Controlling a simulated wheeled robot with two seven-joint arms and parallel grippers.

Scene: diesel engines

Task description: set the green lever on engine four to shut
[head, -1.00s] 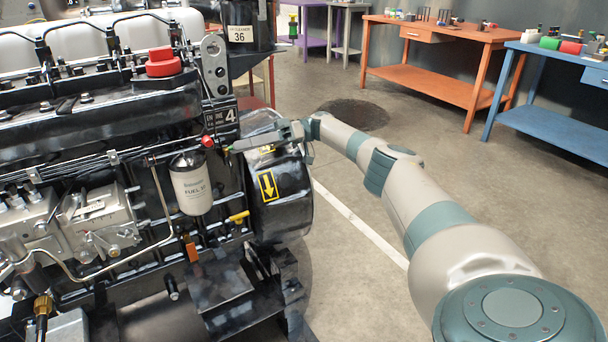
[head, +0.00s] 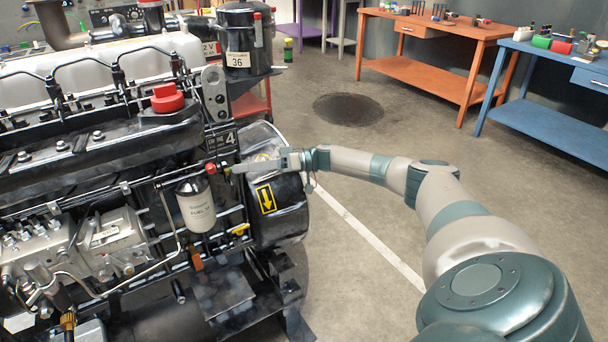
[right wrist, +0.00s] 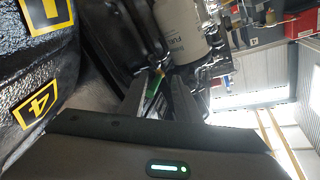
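My right gripper (head: 229,170) reaches in from the right beside a red knob (head: 211,168), above the white fuel filter (head: 196,206). In the right wrist view the green lever (right wrist: 154,86) shows between the two fingers of my right gripper (right wrist: 160,84), nearer the left finger. The fingers stand apart, and I cannot tell whether one touches the lever. In the head view the gripper's fingers cover most of the lever, so its angle is unclear. My left gripper is out of view.
A yellow lever (head: 238,229) and an orange lever (head: 195,258) sit lower on the engine. Orange (head: 425,65) and blue (head: 550,98) benches stand behind; the floor between is clear.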

